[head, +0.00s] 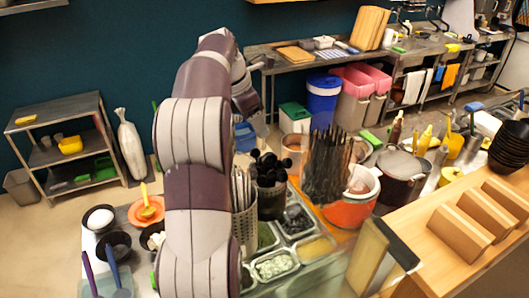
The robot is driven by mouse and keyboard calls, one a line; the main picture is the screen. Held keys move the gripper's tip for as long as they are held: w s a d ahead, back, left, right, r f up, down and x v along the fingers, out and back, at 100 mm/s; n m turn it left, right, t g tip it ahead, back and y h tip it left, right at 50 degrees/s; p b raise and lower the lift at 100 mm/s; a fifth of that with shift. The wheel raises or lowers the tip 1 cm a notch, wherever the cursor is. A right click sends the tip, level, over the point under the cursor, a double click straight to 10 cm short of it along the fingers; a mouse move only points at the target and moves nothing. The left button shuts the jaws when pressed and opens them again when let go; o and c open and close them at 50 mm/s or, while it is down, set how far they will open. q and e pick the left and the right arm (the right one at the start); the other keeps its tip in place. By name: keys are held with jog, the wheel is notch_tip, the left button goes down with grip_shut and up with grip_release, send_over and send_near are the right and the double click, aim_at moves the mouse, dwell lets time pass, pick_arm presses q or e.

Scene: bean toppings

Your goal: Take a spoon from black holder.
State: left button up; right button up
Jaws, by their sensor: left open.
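The black holder (270,203) stands on the counter right of my left arm. Several black spoons (266,168) stick up out of it, their rounded ends on top. My left arm rises from the bottom edge and bends over at the top. Its open left gripper (259,128) hangs above and slightly left of the spoons, apart from them and holding nothing that I can see. The arm hides part of the counter and the left side of the area near the holder. My right gripper is not in view.
A perforated metal holder (245,222) with silver utensils stands close left of the black holder. A dense bunch of dark thin sticks (326,170) rises to its right. Topping trays (274,265) lie in front. An orange-red pot (352,211) and bowls crowd the counter.

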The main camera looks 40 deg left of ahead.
aim_at(268, 152)
pick_arm(q)
jog(key=d+f, duration=0.3)
jog(key=f, duration=0.1)
jog(key=shift+d+f, duration=0.15)
jog(key=shift+d, duration=0.2)
jog(key=f, duration=0.2)
jog(key=w+f, duration=0.1)
jog(key=f, duration=0.1)
jog(key=w+a+f, duration=0.1)
jog(key=f, duration=0.1)
jog(key=shift+w+f, duration=0.1)
jog(key=shift+w, duration=0.05)
jog(key=shift+w+f, duration=0.15)
jog(key=shift+f, duration=0.1)
jog(key=shift+s+d+r, duration=0.25)
jog(key=shift+s+d, duration=0.05)
jog(key=shift+d, duration=0.15)
jog(key=shift+s+d, duration=0.15)
jog(key=c, duration=0.9)
jog(key=shift+a+f, duration=0.15)
jog(key=shift+a, duration=0.05)
jog(key=shift+c, duration=0.7)
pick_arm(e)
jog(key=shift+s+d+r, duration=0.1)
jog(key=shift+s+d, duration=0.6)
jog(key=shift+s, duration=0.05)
